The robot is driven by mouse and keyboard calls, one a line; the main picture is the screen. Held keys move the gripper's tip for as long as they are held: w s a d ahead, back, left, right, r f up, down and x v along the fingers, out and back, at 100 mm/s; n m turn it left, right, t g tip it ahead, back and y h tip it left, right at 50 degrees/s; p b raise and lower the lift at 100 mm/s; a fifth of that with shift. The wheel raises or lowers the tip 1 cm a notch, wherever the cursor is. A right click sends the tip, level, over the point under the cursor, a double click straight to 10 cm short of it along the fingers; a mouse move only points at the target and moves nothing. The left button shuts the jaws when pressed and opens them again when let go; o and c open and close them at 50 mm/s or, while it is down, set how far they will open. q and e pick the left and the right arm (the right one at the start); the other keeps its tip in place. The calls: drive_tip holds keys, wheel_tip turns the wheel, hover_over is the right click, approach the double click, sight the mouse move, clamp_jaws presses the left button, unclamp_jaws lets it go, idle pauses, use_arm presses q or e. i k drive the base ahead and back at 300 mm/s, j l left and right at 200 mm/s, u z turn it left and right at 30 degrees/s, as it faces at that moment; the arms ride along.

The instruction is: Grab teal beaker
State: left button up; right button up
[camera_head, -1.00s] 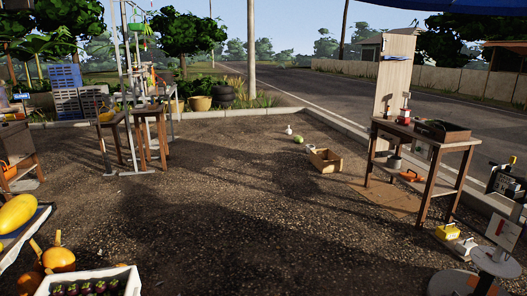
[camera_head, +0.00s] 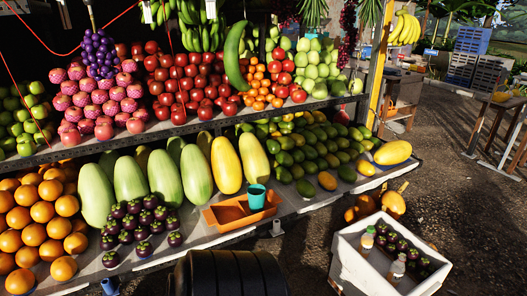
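The teal beaker (camera_head: 257,196) stands upright at the right end of an orange tray (camera_head: 226,214) on the lower shelf of the fruit stand. It is near the shelf's front edge, in front of the yellow and pale green melons. I cannot tell whether it stands in the tray or just behind its rim. Neither of my grippers shows in the head view.
Mangosteens (camera_head: 142,218) and oranges (camera_head: 36,218) lie left of the tray, mangoes (camera_head: 309,150) to the right. A black ribbed rounded object (camera_head: 228,274) is below the shelf front. A white crate (camera_head: 362,270) with bottles and mangosteens stands at lower right.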

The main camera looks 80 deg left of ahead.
sight(256, 203)
drive_tip(key=j+u, duration=0.15)
drive_tip(key=u, duration=0.2)
drive_tip(key=j+u, duration=0.2)
drive_tip(key=u, duration=0.15)
drive_tip(key=i+j+u, duration=0.1)
drive_tip(key=u, duration=1.65)
